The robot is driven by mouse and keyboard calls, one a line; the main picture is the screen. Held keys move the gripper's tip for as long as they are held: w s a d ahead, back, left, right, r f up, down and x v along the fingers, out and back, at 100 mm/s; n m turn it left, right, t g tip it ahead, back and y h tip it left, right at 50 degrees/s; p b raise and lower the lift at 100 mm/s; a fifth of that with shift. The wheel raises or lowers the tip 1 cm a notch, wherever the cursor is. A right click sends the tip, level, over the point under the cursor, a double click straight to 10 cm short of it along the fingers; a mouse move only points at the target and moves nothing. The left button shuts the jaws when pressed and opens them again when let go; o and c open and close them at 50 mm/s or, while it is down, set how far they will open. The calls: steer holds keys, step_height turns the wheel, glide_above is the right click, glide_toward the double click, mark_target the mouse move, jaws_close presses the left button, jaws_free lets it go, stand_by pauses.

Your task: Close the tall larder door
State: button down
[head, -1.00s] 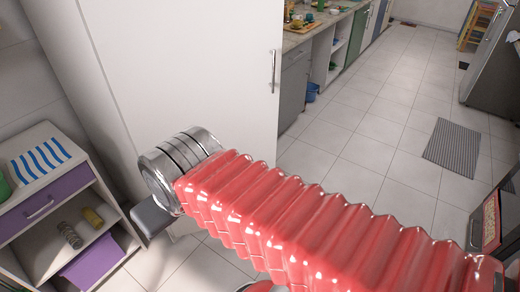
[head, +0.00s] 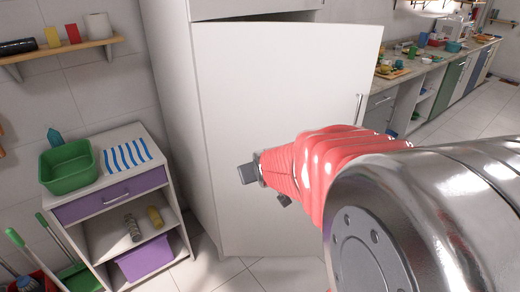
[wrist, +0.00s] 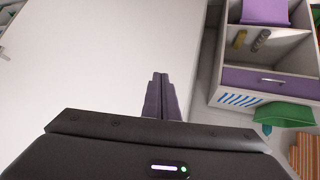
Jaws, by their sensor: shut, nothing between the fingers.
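The tall white larder door (head: 290,110) stands ajar in the head view. Its top edge slants out from the cabinet front (head: 250,8), and its free edge with the upright metal handle (head: 360,108) is on the right. My gripper (head: 245,173) is in front of the door's lower left part, pointing left; I cannot tell whether it touches the panel. In the wrist view, my gripper's dark fingers (wrist: 160,95) are together and empty, with the white door panel (wrist: 90,65) filling the left side. The red-sleeved arm hides part of the door's lower right.
A trolley with a purple drawer (head: 110,195) stands left of the larder, holding a green basin (head: 68,168) and striped cloth (head: 127,154). A wall shelf (head: 60,50) hangs above. A counter (head: 425,68) runs along the right. Tiled floor is clear at far right.

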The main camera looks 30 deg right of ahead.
steer(key=w+d+f+m+t+h, duration=0.1)
steer(key=w+d+f+t, duration=0.1)
steer(key=d+f, duration=0.65)
steer(key=w+d+f+t+h, duration=0.15)
steer(key=d+f, duration=0.45)
steer(key=d, duration=0.6)
steer(key=s+d+f+m+t+h, duration=0.1)
steer(key=s+d+f, duration=0.3)
steer(key=s+f, duration=0.2)
steer(key=s+d+f+m+t+h, duration=0.1)
steer(key=s+d+f+m+h, duration=0.1)
steer(key=s+d+f, duration=0.2)
step_height(320, 180, down, 5)
steer(key=s, duration=0.2)
steer(key=shift+s+d+r+t, duration=0.15)
steer(key=shift+s+d+t, duration=0.15)
steer(key=shift+s+t, duration=0.05)
steer(key=shift+h, duration=0.25)
steer(key=x, duration=1.4)
steer(key=shift+a, duration=0.15)
steer(key=shift+w, duration=0.15)
